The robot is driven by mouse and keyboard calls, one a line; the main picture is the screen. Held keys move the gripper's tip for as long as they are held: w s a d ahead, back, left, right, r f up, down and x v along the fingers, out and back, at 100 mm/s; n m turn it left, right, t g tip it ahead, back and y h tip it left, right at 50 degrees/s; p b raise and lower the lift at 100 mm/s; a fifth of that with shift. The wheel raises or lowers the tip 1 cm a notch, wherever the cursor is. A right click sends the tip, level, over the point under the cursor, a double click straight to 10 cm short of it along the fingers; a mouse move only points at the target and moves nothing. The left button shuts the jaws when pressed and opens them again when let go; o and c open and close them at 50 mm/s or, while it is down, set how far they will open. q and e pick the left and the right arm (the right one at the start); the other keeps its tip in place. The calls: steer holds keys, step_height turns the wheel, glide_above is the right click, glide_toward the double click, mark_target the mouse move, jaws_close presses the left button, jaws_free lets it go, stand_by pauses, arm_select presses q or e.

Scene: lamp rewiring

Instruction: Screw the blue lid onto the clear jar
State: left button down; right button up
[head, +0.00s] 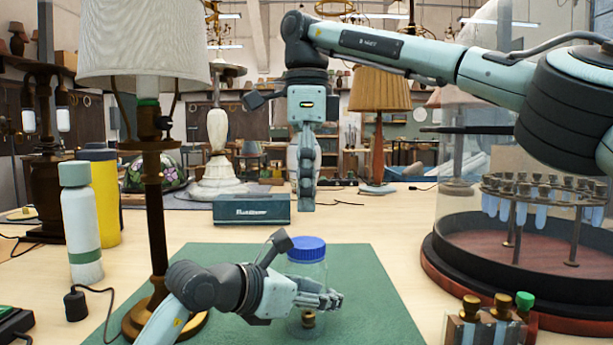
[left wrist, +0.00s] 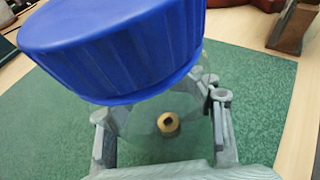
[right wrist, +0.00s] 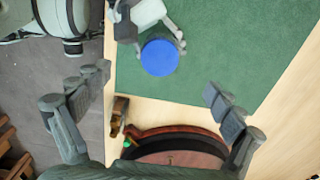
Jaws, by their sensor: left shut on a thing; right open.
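The clear jar (head: 306,270) stands upright on the green mat (head: 380,290), with a small brass piece (left wrist: 168,123) showing through it low down. The blue lid (head: 306,248) sits on top of the jar and looks level; I cannot tell how tightly it is seated. It fills the top of the left wrist view (left wrist: 120,45) and shows from above in the right wrist view (right wrist: 160,57). My left gripper (head: 318,296) is shut around the jar's body, below the lid. My right gripper (head: 306,205) is open and empty, pointing down above and behind the lid, apart from it.
A lamp with a white shade (head: 145,45) stands left of the mat, near a white bottle (head: 80,225) and a yellow one (head: 103,200). A dark blue box (head: 252,209) lies behind. A round glass-cased stand (head: 480,275) and a small vial rack (head: 487,325) are on the right.

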arm_select(q)
steer(key=shift+r, duration=0.1)
arm_select(e)
steer(key=shift+r, duration=2.8)
arm_select(q)
steer(key=c, duration=0.5)
jaws_free()
steer(key=v, duration=1.2)
